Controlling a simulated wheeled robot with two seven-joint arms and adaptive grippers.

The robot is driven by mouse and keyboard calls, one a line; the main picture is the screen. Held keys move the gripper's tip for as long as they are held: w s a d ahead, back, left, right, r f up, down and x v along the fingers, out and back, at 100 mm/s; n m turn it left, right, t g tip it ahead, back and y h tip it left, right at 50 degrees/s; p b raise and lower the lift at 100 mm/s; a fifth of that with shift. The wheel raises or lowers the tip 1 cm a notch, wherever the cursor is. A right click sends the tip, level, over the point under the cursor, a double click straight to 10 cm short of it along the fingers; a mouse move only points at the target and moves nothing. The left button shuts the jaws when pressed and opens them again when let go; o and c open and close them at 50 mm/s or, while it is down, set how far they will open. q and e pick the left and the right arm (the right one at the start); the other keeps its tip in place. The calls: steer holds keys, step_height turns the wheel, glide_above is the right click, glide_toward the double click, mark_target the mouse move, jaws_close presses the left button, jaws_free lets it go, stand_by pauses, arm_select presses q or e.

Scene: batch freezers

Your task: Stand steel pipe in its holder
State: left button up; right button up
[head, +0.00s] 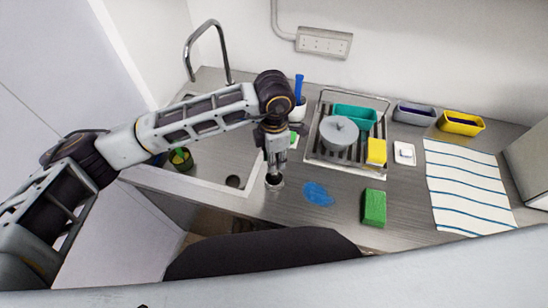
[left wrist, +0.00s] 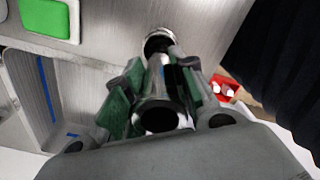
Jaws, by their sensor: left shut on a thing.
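My left gripper (head: 275,164) points down over the counter near the sink's right edge. It is shut on the steel pipe (left wrist: 157,80), which shows in the left wrist view between the green finger pads, its near open end towards the camera. The holder (head: 274,184), a small round metal cup, stands on the counter directly below the gripper. Its rim also shows in the left wrist view (left wrist: 158,35), at the pipe's far end. The pipe's far end lines up with the holder; I cannot tell whether it is inside. My right gripper is not in view.
A blue patch (head: 318,194) and a green sponge (head: 374,208) lie right of the holder. The sink (head: 212,170) is left; a striped towel (head: 465,185) lies far right.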

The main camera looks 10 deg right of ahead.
arm_select(q)
steer(key=shift+b, duration=0.45)
stand_by(0.9)
steer(key=shift+f+b, duration=0.65)
steer(key=shift+b, duration=0.05)
stand_by(0.6)
steer(key=o, duration=0.6)
steer(key=shift+r, duration=0.15)
steer(key=shift+r+p, duration=1.75)
steer(key=shift+r, duration=3.65)
